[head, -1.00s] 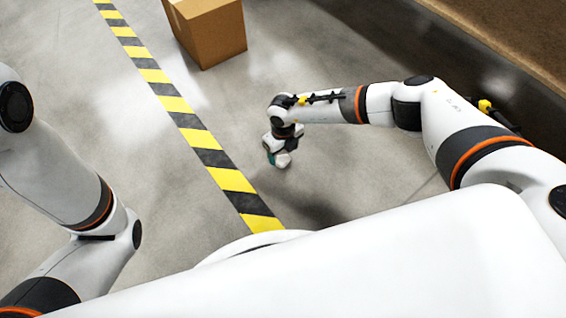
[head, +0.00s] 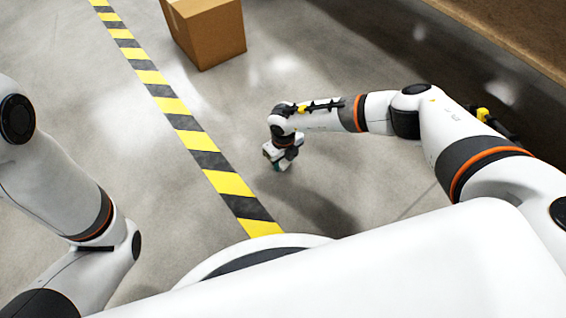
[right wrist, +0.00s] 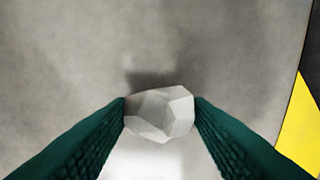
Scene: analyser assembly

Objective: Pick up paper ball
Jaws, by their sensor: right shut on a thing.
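The paper ball (right wrist: 160,114) is a white, faceted lump in the middle of the right wrist view. It sits between the two dark green fingers of my right gripper (right wrist: 160,118), touching both. The right gripper (head: 279,163) is shut on it. In the head view the gripper points down towards the floor, and the ball is too small and covered to make out there. A dark shadow lies on the floor just beyond the ball in the right wrist view. My left arm shows at the left of the head view, but its gripper is out of the picture.
A cardboard box (head: 208,35) stands on the grey floor at the top. A yellow and black striped line (head: 185,122) runs along the floor left of my right gripper. A brown surface (head: 515,35) lies at the top right. The floor around the gripper is clear.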

